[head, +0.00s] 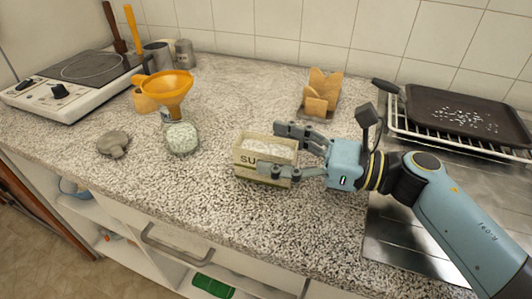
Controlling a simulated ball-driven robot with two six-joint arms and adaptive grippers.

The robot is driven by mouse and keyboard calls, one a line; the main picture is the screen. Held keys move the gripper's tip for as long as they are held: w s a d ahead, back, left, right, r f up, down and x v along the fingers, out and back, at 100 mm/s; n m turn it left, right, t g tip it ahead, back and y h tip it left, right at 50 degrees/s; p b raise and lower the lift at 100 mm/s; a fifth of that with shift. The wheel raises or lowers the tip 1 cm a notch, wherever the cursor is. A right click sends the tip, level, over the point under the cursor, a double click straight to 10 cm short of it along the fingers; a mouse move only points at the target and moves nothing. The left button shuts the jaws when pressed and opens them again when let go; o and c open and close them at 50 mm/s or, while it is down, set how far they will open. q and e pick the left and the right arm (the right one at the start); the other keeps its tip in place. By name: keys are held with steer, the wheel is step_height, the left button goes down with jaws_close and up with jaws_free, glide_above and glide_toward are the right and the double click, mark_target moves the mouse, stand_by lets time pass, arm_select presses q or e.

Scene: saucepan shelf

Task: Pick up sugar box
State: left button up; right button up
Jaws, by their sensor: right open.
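The sugar box (250,159) is a small beige open-topped box with dark lettering on its front and white contents. It stands upright on the speckled counter in the middle of the head view. My right gripper (277,150) reaches in from the right with its fingers open. One finger lies at the box's far right side and the other crosses in front of its right end, hiding part of the lettering. I cannot tell whether either finger touches the box. My left gripper is not in view.
A jar with an orange funnel (165,88) and a jar lid (113,144) are to the left. A hot plate (80,75) is at the back left. Toast in a rack (321,95) stands behind. A black griddle pan (457,113) lies on a rack at right. Counter front is clear.

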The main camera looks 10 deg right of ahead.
mark_target(264, 147)
steer(key=shift+x, duration=1.2)
steer(key=c, duration=1.4)
steer(key=shift+c, duration=0.2)
steer(key=shift+r, duration=0.45)
steer(key=r, duration=0.2)
steer(key=s+r, duration=0.1)
steer(key=shift+a+r, duration=0.15)
steer(key=shift+r, duration=0.25)
steer(key=s+a+r, duration=0.4)
steer(key=s+r, duration=0.2)
steer(key=s, duration=0.3)
steer(key=shift+s+p, duration=0.35)
